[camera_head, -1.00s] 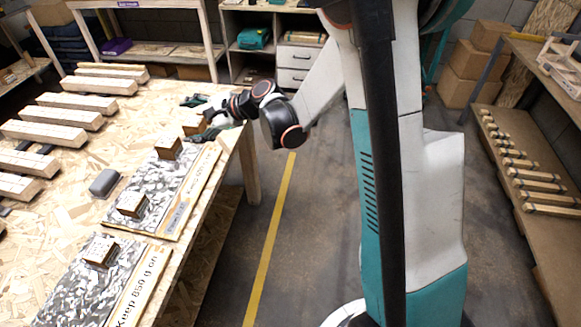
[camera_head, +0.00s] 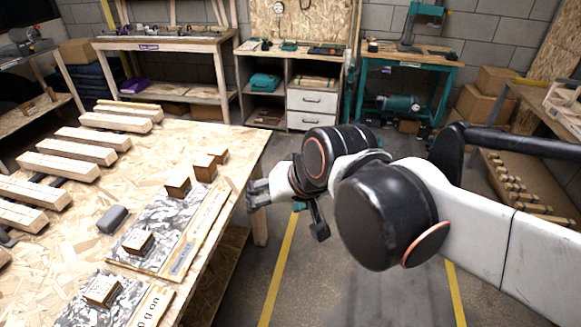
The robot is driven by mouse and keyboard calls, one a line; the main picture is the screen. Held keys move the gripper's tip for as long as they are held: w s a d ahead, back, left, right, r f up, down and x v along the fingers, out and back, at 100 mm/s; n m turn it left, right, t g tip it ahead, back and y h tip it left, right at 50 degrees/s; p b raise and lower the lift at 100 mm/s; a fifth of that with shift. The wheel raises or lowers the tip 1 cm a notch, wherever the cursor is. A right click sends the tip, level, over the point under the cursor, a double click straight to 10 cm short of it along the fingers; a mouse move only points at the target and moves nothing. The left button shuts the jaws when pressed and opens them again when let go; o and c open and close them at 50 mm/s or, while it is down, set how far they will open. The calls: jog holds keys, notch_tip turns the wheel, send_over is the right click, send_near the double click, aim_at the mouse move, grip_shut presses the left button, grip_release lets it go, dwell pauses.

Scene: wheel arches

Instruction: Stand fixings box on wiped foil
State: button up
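Two grey-and-white mottled foil sheets lie along the table's right edge: a farther one (camera_head: 160,215) and a nearer one (camera_head: 75,312). Each has a pale strip with lettering on its right side, too slanted to read fully. A small brown box (camera_head: 138,243) stands on the farther foil and another (camera_head: 102,291) on the nearer foil. Three more small brown boxes (camera_head: 178,187) (camera_head: 205,169) (camera_head: 218,155) stand towards the table's far corner. I cannot tell which is the fixings box. My gripper (camera_head: 255,195) is just right of the table edge, apart from the boxes; its finger gap is unclear.
A dark grey rounded block (camera_head: 112,219) lies left of the farther foil. Several pale wooden beams (camera_head: 75,150) lie on the table's left side. Shelves (camera_head: 290,100) and a teal bench (camera_head: 405,60) stand at the back.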

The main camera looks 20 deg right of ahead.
jog(key=s+d+n, duration=0.1)
jog(key=s+h, duration=0.1)
jog(key=s, duration=0.1)
jog(key=s+d+f+n, duration=0.1)
jog(key=s, duration=0.1)
jog(key=shift+d+n, duration=0.3)
jog(key=shift+d, duration=0.05)
dwell(0.8)
